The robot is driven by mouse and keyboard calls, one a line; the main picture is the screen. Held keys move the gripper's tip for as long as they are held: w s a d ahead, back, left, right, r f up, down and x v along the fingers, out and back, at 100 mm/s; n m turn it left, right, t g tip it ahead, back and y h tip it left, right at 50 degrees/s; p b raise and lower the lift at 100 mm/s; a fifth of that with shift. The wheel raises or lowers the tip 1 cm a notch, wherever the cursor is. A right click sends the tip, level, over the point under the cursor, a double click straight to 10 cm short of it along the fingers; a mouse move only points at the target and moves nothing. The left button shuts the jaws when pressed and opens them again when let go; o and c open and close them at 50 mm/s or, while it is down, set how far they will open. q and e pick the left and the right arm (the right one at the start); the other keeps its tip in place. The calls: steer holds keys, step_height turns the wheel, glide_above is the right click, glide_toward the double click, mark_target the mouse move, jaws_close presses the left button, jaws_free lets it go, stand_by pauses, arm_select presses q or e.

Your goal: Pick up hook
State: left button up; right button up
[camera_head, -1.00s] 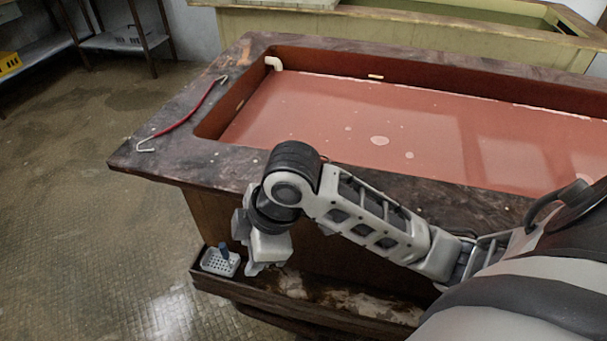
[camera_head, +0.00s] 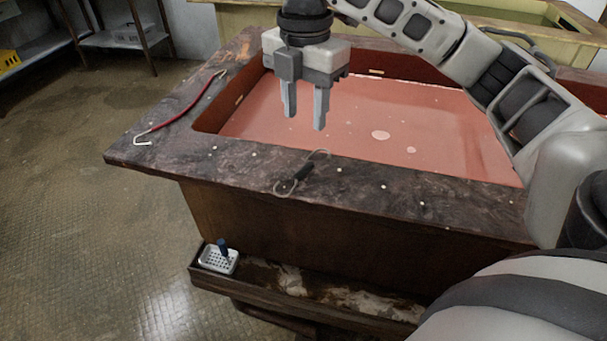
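A small S-shaped metal hook with a dark grip (camera_head: 299,175) lies on the front rim of the tank. A longer red-handled rod with bent metal ends (camera_head: 188,113) lies on the left rim. Which of the two is the task's hook, I cannot tell. My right gripper (camera_head: 304,120) points down over the near left part of the tank. Its two fingers are apart with nothing between them. In the picture its fingertips are above the dark-gripped hook and not touching it. My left gripper is not in view.
The tank (camera_head: 440,190) has a wide dark rim around a reddish basin (camera_head: 400,115). A low wooden ledge (camera_head: 325,290) runs along its front, with a white perforated basket (camera_head: 218,260) at its left end. Open floor lies to the left.

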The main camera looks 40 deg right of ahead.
mark_target(304, 168)
steer(key=f, duration=1.1)
steer(key=shift+w+d+f, duration=0.1)
steer(key=shift+w+f, duration=0.1)
steer(key=shift+f, duration=0.1)
jaws_close()
